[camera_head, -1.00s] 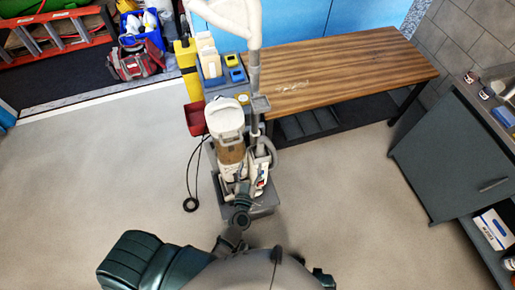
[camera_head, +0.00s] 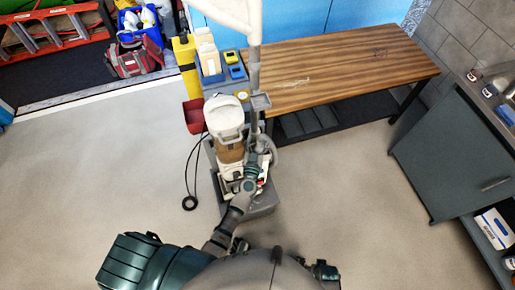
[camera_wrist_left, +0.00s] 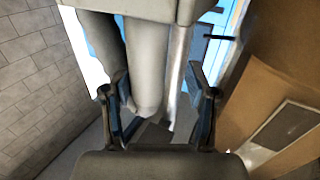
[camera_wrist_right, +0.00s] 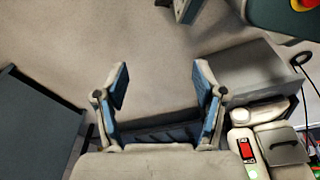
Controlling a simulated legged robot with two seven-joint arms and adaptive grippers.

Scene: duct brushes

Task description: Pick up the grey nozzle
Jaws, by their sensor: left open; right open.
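A grey upright tube with a small block on it, which looks like the grey nozzle (camera_head: 254,75), stands beside the white and tan machine (camera_head: 228,125) in the head view. My left gripper (camera_head: 263,146) is in front of the machine, low by the tube; its fingers are small there. In the left wrist view my left gripper (camera_wrist_left: 160,108) is open, with a pale grey tube (camera_wrist_left: 147,65) seen between and beyond its fingers; I cannot tell whether they touch. My right gripper (camera_wrist_right: 160,90) is open and empty over the floor, left of the machine's grey base (camera_wrist_right: 262,75).
A wooden table (camera_head: 340,68) stands behind and right of the machine. A dark grey cabinet (camera_head: 450,155) is at the right. A black cable (camera_head: 188,175) lies on the floor to the left. A red bin (camera_head: 194,116) hangs beside the machine. Floor at the left is clear.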

